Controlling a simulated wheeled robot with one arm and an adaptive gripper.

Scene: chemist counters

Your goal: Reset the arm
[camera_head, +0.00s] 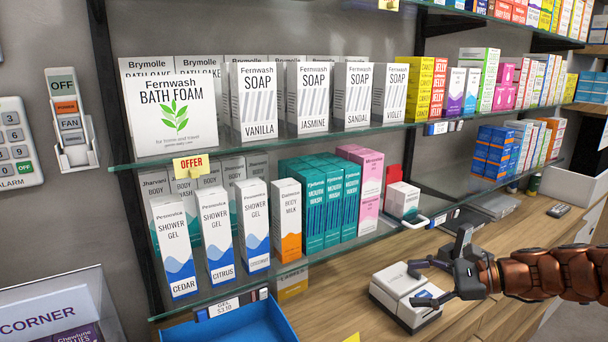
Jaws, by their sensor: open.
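My gripper (432,282) is at the lower right, at the end of my copper-coloured arm that reaches in from the right edge. Its dark fingers are spread apart and point left. I see nothing held between them. The gripper is over or just in front of a small white device (392,291) on the wooden counter (395,250). The lower finger overlaps this device in the picture; I cannot tell whether it touches.
Glass shelves with soap boxes (254,102), shower gel boxes (172,247) and mouth wash boxes (309,210) stand left of my gripper. A blue tray (232,325) lies below. A white box (403,199) sits near the shelf end.

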